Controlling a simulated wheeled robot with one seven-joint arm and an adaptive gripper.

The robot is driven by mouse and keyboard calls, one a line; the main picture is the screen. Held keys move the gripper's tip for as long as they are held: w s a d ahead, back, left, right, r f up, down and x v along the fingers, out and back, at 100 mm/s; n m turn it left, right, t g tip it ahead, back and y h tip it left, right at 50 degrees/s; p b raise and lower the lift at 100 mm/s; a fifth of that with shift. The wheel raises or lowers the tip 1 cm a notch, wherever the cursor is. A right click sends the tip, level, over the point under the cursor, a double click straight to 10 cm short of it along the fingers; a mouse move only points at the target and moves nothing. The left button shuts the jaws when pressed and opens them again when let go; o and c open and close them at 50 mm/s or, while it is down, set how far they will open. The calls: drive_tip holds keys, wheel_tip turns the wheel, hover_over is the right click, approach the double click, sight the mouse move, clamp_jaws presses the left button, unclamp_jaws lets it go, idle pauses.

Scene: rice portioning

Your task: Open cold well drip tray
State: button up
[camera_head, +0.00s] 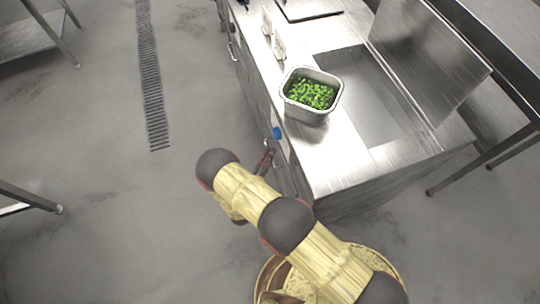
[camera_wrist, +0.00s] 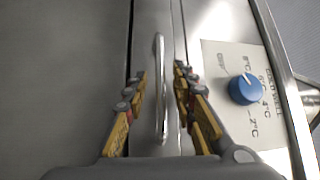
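A silver bar handle (camera_wrist: 160,88) stands on a narrow steel front panel (camera_wrist: 148,25) in the wrist view, which appears to be the drip tray front. My gripper (camera_wrist: 161,72) is open, with one finger on each side of the handle. The fingers look apart from the bar, though contact is hard to judge. In the head view my gripper (camera_head: 265,160) is at the front face of the counter, partly hidden by my arm. The tray front looks shut against the cabinet.
A blue knob (camera_wrist: 244,89) on a plate marked cold well sits right of the handle. Above, the counter (camera_head: 340,150) holds a steel pan (camera_head: 305,115) of green vegetables beside the open well (camera_head: 370,100) and its raised lid (camera_head: 430,50). Floor (camera_head: 120,220) to the left is clear.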

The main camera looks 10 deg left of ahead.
drive_tip(key=shift+w, duration=0.1)
drive_tip(key=shift+c, duration=1)
drive_tip(key=c, duration=0.4)
clamp_jaws()
